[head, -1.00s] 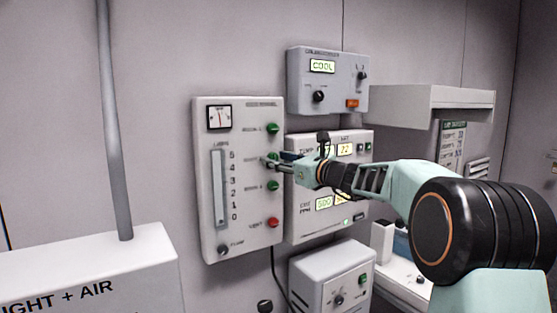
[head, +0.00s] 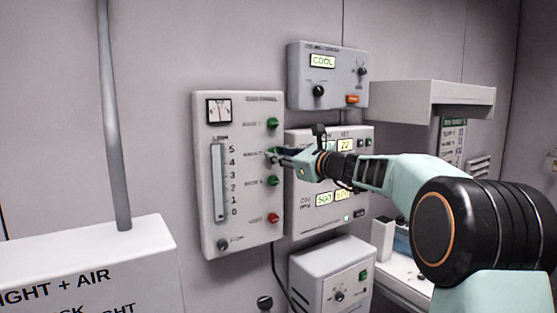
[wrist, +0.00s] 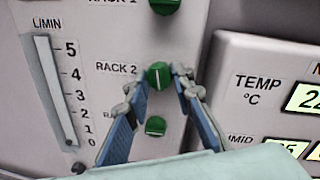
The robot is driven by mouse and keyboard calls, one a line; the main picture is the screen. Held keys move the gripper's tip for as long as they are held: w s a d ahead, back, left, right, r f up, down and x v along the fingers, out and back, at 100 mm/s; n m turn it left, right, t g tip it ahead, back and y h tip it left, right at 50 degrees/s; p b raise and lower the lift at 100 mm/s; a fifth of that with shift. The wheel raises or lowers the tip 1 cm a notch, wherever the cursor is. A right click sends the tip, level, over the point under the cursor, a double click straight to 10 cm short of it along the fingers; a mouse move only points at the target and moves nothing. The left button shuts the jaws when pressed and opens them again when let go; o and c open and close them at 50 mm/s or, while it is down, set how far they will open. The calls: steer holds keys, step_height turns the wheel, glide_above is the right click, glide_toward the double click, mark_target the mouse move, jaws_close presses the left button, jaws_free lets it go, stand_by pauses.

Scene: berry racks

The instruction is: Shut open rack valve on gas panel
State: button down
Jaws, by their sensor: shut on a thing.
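The gas panel (head: 207,190) is a pale upright box on the wall with a dial, a flow tube and a column of knobs. My gripper (wrist: 173,78) has its two fingers on either side of the green RACK 2 knob (wrist: 158,76), shut on it. The knob's light mark looks about upright in the wrist view. The head view shows my gripper (head: 276,156) at the same knob, which its fingers mostly hide. The green RACK 1 knob (head: 273,124) is above, and another green knob (head: 273,181) is below.
A red knob (head: 273,218) and a small dark knob (head: 223,245) sit lower on the panel. A TEMP display box (head: 300,222) is close on the right, behind my gripper. A COOL controller (head: 338,88) hangs above. A grey pipe (head: 114,130) stands left.

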steer(key=shift+s+a+r+n+h+b, duration=0.1)
steer(key=shift+n+h+b, duration=0.4)
steer(key=shift+n+b, duration=2.6)
steer(key=shift+a+r+n+h+b, duration=0.1)
steer(key=shift+n+h+b, duration=0.4)
steer(key=shift+n+b, duration=2.6)
steer(key=n+p, duration=0.2)
steer(key=shift+n, duration=0.3)
steer(key=c, duration=1.7)
jaws_free()
steer(key=shift+o, duration=0.2)
steer(key=shift+d, duration=0.1)
